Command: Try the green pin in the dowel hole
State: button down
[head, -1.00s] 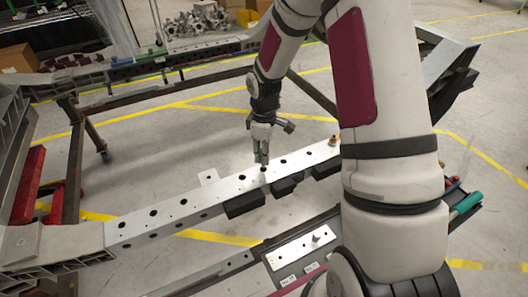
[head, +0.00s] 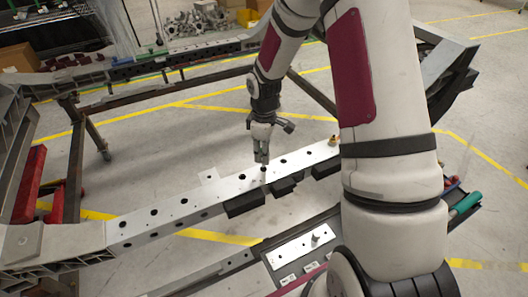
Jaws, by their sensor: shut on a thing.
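My gripper (head: 262,159) points down over the pale metal beam (head: 185,200) of the chassis fixture. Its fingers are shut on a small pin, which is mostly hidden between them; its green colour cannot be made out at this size. The fingertips are right at the beam's top face, close to a dark round spot (head: 263,169). I cannot tell whether that spot is the dowel hole or the pin's end, or whether the pin is in the hole. Several other dark holes (head: 154,213) run along the beam.
A pale plate (head: 292,248) with a small upright grey peg (head: 315,240) lies on a dark tray at the front. A brass-coloured piece (head: 333,140) stands on the beam to the right. Black blocks (head: 244,204) sit along the beam's near side. A green handle (head: 465,203) is at the right.

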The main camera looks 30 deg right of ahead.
jog(key=shift+f+b, duration=0.65)
jog(key=shift+f, duration=0.65)
dwell(0.4)
jog(key=c, duration=1.3)
grip_release()
jog(key=shift+r+p, duration=2.65)
jog(key=shift+r, duration=1.9)
